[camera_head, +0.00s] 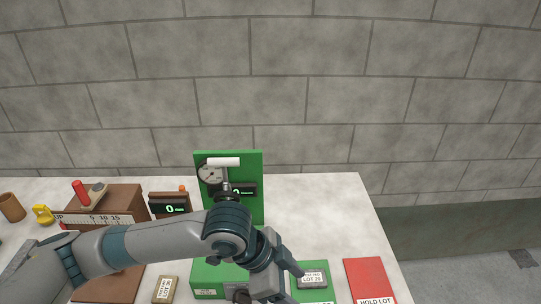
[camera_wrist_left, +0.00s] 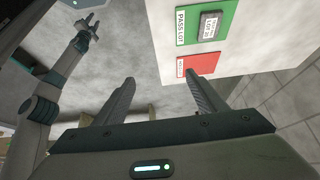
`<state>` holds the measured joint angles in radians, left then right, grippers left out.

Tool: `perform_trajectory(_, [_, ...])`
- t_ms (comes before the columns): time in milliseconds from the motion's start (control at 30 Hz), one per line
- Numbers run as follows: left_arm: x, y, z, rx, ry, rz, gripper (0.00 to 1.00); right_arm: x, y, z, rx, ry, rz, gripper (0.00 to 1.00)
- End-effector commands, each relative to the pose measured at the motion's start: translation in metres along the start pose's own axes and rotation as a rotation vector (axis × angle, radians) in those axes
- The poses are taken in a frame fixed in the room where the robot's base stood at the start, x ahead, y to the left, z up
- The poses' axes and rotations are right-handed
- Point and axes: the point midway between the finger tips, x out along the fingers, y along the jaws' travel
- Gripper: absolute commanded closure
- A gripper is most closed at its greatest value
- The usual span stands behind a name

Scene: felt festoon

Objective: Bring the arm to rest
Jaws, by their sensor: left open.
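My left arm crosses the head view from the left, over the white table (camera_head: 340,215). Its gripper (camera_head: 294,282) is near the table's front, left of and close to the grey block labelled LOT 20 (camera_head: 312,280). In the left wrist view the left gripper (camera_wrist_left: 160,78) has its two fingers apart with nothing between them. My right gripper (camera_wrist_left: 88,28) shows small at the upper left of that view, away from the table; its jaw state is unclear.
The LOT 20 block rests on a green mat (camera_wrist_left: 188,37), beside a red HOLD LOT mat (camera_head: 368,274). A green gauge stand (camera_head: 251,168) rises behind my arm. A brown block (camera_head: 127,194), a small display (camera_head: 168,204) and a tan tag (camera_head: 165,288) are left. Open floor lies right.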

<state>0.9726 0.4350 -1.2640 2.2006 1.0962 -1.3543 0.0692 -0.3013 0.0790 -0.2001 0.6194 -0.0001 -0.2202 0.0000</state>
Motion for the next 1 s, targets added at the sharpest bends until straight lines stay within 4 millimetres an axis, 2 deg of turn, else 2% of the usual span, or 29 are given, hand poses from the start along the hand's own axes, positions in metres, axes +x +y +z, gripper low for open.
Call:
perform_trajectory(467, [0.013,0.010,-0.012,-0.050,0.099,-0.027,0.35,0.000,0.003,-0.004,-0.001,0.006,0.003,0.69])
perform_trajectory(700, [0.022,0.015,-0.014,-0.145,0.193,-0.075,0.35,0.000,0.003,-0.001,-0.001,0.002,0.003,0.69])
perform_trajectory(867, [0.027,0.013,-0.004,-0.256,0.250,-0.132,0.35,0.000,0.003,-0.001,-0.001,0.002,0.002,0.69])
perform_trajectory(1000, [0.031,0.011,0.016,-0.371,0.275,-0.187,0.35,0.000,0.002,-0.001,-0.001,0.001,0.002,0.69])
